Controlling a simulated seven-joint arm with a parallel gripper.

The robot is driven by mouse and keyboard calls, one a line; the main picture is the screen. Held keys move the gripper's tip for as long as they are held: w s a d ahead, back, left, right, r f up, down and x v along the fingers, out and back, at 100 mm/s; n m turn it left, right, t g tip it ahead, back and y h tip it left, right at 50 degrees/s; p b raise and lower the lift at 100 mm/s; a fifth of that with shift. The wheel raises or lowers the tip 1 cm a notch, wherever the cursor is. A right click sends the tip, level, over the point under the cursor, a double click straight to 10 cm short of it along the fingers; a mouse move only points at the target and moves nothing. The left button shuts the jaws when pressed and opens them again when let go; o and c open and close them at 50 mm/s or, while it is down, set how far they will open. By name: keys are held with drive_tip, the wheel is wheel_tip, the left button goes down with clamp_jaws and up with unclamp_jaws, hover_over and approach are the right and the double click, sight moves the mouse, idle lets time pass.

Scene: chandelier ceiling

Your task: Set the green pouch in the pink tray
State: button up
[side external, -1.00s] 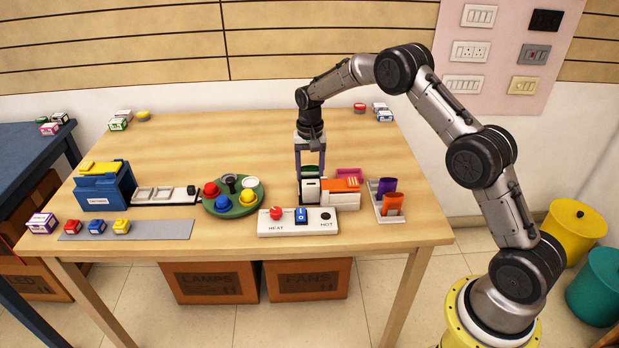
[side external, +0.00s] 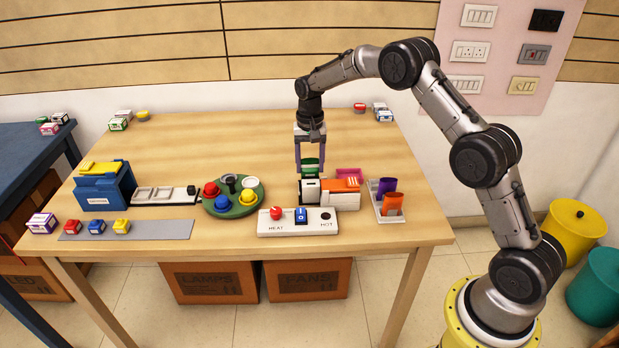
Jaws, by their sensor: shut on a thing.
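My gripper (side external: 310,161) points straight down over the table, its two fingers either side of the green pouch (side external: 312,167). It is shut on the pouch and holds it upright, just behind and above a white holder (side external: 311,191). The lower part of the pouch is hidden behind that holder. The pink tray (side external: 349,173) lies on the table just right of the pouch. Its front is partly hidden by an orange and white box.
The orange and white box (side external: 341,192) stands in front of the tray. A rack with a purple and an orange pouch (side external: 390,203) is to the right. A switch panel (side external: 297,223) lies in front, and a green round plate (side external: 235,209) with coloured knobs is left.

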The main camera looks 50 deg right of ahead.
sight(312, 159)
drive_tip(key=shift+r, duration=2.6)
drive_tip(key=shift+s+d+f+n, duration=0.1)
drive_tip(key=shift+d+f+n, duration=0.1)
drive_tip(key=shift+d+n, duration=0.15)
drive_tip(key=s+d, duration=0.5)
drive_tip(key=d, duration=0.6)
drive_tip(key=shift+f, duration=2.6)
drive_tip(key=shift+f, duration=1.1)
drive_tip(key=o, duration=1.5)
